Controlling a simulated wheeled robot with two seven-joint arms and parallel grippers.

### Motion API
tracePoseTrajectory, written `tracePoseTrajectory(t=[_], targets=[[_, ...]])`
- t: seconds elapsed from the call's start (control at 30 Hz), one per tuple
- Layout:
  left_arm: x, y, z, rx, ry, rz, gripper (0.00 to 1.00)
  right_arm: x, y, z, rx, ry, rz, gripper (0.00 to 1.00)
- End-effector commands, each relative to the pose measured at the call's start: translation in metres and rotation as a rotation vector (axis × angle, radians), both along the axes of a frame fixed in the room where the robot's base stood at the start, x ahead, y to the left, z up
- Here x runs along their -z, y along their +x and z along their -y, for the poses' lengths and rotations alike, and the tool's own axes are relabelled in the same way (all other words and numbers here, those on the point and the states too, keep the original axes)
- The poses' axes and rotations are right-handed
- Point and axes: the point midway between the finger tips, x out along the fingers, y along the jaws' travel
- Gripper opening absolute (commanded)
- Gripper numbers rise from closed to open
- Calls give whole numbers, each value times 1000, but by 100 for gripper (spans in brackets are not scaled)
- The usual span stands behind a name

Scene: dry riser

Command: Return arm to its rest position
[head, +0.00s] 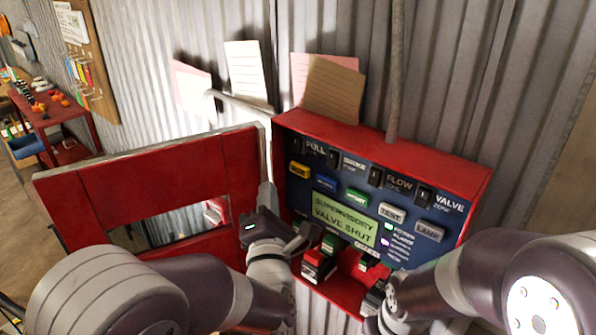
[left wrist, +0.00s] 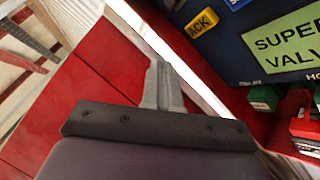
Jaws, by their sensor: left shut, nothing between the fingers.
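My left gripper (head: 302,240) is in front of the lower left part of the red alarm panel box (head: 390,150), near the hinge side of its open door. In the left wrist view its fingers (left wrist: 160,85) are together with nothing between them, pointing at the gap between the red door and the blue panel face. My right gripper (head: 374,298) is low at the box's bottom edge. It is small and partly hidden by my right arm, so its fingers are unclear.
The red door (head: 100,180) with a window stands open on the left. The blue face (head: 325,165) has switches, buttons and a green display (head: 345,220) reading "SUPERVISORY VALVE SHUT". Red and green parts (head: 318,262) sit in the box bottom. A red bench (head: 85,125) stands far left.

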Motion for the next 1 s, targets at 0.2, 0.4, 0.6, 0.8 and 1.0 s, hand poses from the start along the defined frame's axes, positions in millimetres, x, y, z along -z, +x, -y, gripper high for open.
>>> tracePoseTrajectory(t=[0.2,0.4,0.6,0.8,1.0], targets=[[0,0,0,0,0,0,0,0,0,0,0,0,0,0],[23,3,10,12,231,-100,0,0,0,0,0,0,0,0],[167,-68,14,600,1408,-551,0,0,0,0,0,0,0,0],[213,-186,-107,1347,1983,-727,0,0,0,0,0,0,0,0],[201,-204,-171,1339,1910,-901,0,0,0,0,0,0,0,0]])
